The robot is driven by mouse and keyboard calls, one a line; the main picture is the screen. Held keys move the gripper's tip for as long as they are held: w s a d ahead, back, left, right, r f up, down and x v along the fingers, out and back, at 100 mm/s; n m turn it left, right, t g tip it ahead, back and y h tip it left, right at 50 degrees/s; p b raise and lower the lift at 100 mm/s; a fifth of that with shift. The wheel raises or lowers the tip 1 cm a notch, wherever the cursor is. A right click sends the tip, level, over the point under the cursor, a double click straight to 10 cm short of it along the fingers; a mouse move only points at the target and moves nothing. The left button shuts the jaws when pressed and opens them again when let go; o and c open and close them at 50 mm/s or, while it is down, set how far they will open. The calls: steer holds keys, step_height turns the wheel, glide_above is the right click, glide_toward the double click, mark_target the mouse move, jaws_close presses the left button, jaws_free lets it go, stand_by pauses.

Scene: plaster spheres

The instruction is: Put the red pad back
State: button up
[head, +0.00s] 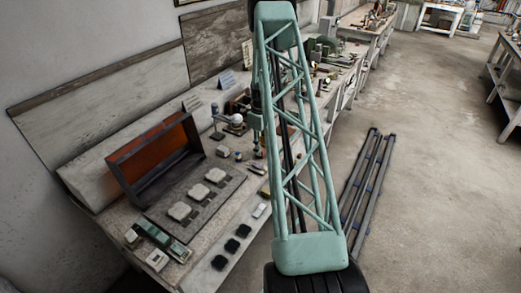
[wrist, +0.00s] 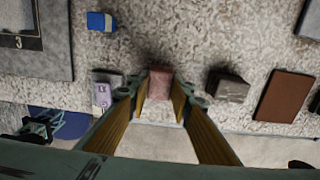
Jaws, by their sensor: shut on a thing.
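My gripper (wrist: 159,86) is shut in the wrist view, with its two yellow-lined fingers on either side of a small dull-red block, which looks like the red pad (wrist: 158,82). The pad sits between the fingertips above the speckled bench top, and the fingers partly hide it. Whether it touches the bench I cannot tell. In the head view my gripper (head: 257,124) is over the bench, beside the green lattice arm, and the pad cannot be made out there.
On the bench (wrist: 215,40) are a grey block (wrist: 228,86) and a flat brown piece (wrist: 285,96) to the right, and a blue block (wrist: 100,21) and a pale box (wrist: 106,92) to the left. The head view shows a tray (head: 176,229) with pale pads and an orange-backed open box (head: 150,160).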

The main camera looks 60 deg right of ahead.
steer(key=shift+f, duration=0.2)
steer(key=shift+f, duration=0.1)
steer(key=o, duration=0.8)
steer(key=shift+r+b, duration=0.6)
steer(key=shift+r, duration=5.5)
